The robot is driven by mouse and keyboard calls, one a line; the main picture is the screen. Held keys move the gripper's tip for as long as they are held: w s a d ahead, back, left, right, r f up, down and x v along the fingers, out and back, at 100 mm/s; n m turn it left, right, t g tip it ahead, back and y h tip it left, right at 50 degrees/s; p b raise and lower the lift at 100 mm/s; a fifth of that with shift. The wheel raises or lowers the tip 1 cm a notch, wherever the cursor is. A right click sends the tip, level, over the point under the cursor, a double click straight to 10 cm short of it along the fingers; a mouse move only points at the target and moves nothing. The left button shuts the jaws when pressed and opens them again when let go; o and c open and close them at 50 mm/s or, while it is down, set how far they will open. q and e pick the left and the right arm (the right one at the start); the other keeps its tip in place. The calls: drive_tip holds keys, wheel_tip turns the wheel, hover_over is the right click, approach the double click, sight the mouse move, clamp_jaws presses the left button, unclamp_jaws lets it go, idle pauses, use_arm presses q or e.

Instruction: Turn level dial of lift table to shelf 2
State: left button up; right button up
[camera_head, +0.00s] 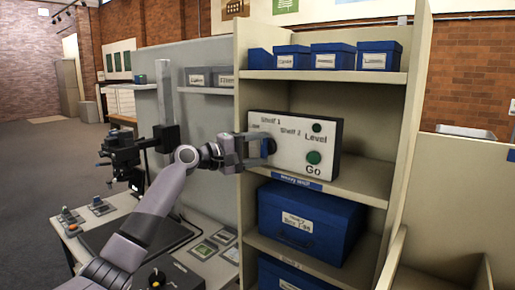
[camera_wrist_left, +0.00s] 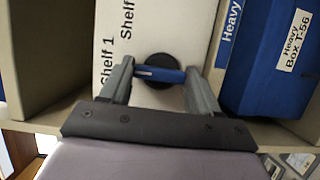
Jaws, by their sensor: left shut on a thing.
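A white control panel (camera_head: 290,144) stands on the middle shelf, lettered "Shelf 1", "Shelf 2", "Level" and "Go". My left gripper (camera_head: 268,147) is at its left side, shut on the level dial. In the left wrist view the dial (camera_wrist_left: 160,86) is a round black disc with a blue bar handle (camera_wrist_left: 160,74). The gripper's fingers (camera_wrist_left: 158,82) sit at the two ends of the bar. The bar lies level in that view, its left end toward the "Shelf 1" lettering. The head view mostly hides the dial. My right gripper is not in view.
A green Go button (camera_head: 313,157) and a smaller green light (camera_head: 317,127) are on the panel. A large blue box (camera_head: 310,219) is on the shelf below; small blue boxes (camera_head: 333,56) stand above. A table (camera_head: 120,205) with devices stands left of the shelf unit.

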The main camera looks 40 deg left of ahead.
use_arm(q)
drive_tip(key=m, duration=0.1)
drive_tip(key=m+g+p, duration=0.1)
drive_tip(key=shift+r+m+y, duration=0.25)
drive_tip(key=shift+m+y, duration=0.05)
drive_tip(key=m+g+p, duration=0.1)
drive_tip(key=m+p, duration=0.1)
drive_tip(key=shift+d+m+y, duration=0.15)
drive_tip(key=shift+m+y, duration=0.15)
drive_tip(key=shift+y, duration=0.1)
drive_tip(key=shift+f+m+g+y+p, duration=0.1)
drive_tip(key=shift+m+g+y+p, duration=0.5)
drive_tip(key=shift+m+p, duration=0.55)
drive_tip(key=shift+m, duration=0.25)
drive_tip(key=o, duration=1.1)
drive_tip(key=shift+c, duration=0.2)
